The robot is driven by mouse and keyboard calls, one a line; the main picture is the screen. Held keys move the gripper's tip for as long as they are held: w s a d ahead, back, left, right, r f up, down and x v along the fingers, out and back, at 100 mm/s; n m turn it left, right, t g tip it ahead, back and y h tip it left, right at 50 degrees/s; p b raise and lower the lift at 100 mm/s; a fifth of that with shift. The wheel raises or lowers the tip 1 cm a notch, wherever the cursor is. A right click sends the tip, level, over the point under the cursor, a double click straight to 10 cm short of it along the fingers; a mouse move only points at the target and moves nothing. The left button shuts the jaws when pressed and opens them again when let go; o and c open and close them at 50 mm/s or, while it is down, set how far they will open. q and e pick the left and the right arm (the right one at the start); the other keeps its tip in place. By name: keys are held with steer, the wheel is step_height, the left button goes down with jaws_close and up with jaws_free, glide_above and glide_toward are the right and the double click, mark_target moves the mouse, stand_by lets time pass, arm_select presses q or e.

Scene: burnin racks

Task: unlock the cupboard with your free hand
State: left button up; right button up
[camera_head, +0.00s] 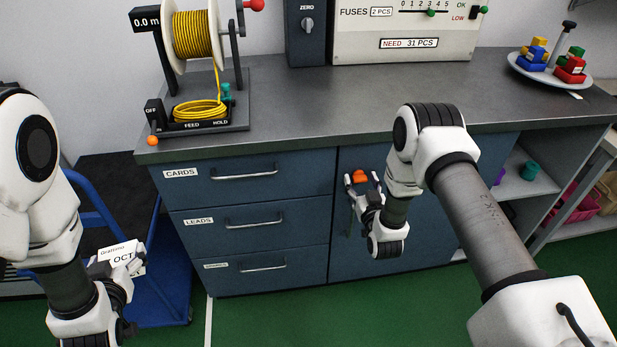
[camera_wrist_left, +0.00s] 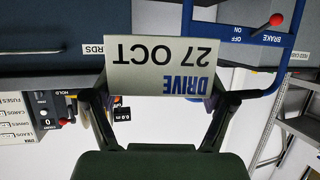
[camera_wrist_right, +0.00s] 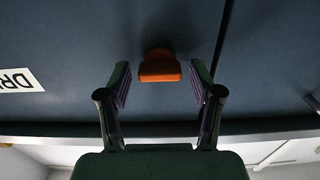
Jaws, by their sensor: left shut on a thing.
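The cupboard (camera_head: 318,258) is the blue door under the worktop, right of the drawers; it is closed. An orange latch knob (camera_head: 359,175) sticks out near its top. In the right wrist view the orange knob (camera_wrist_right: 159,66) lies ahead, between the fingertips' lines. My right gripper (camera_head: 362,184) is open around the knob's sides, with a gap on each side; I see no contact. My left gripper (camera_head: 118,272) is shut on a white card (camera_head: 122,257) away from the cupboard. The left wrist view shows the card (camera_wrist_left: 160,66) reading "DRIVE 27 OCT", upside down.
Drawers labelled CARDS and LEADS (camera_head: 250,175) are left of the cupboard. A yellow cable reel (camera_head: 193,36), a fuse counter (camera_head: 404,25) and a plate of coloured parts (camera_head: 550,68) stand on the worktop (camera_head: 330,95). A blue trolley (camera_head: 160,285) is at left.

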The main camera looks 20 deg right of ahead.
steer(key=c, duration=0.8)
arm_select(q)
steer(key=shift+f+b, duration=0.3)
arm_select(e)
steer(key=shift+m, duration=0.4)
arm_select(q)
step_height(320, 180, down, 2)
steer(key=shift+f+b, duration=0.1)
steer(key=shift+b, duration=1)
arm_select(e)
steer(key=m, duration=0.3)
steer(key=shift+d+f+m, duration=0.1)
steer(key=shift+f+m, duration=0.05)
steer(key=shift+m, duration=0.25)
steer(key=m+b, duration=0.3)
steer(key=m, duration=0.1)
steer(key=shift+d+m, duration=0.1)
steer(key=shift+m, duration=0.2)
arm_select(q)
step_height(320, 180, down, 10)
steer(key=b, duration=0.6)
steer(key=shift+b, duration=0.3)
arm_select(e)
steer(key=shift+s+f+m, duration=0.1)
steer(key=shift+m, duration=4.3)
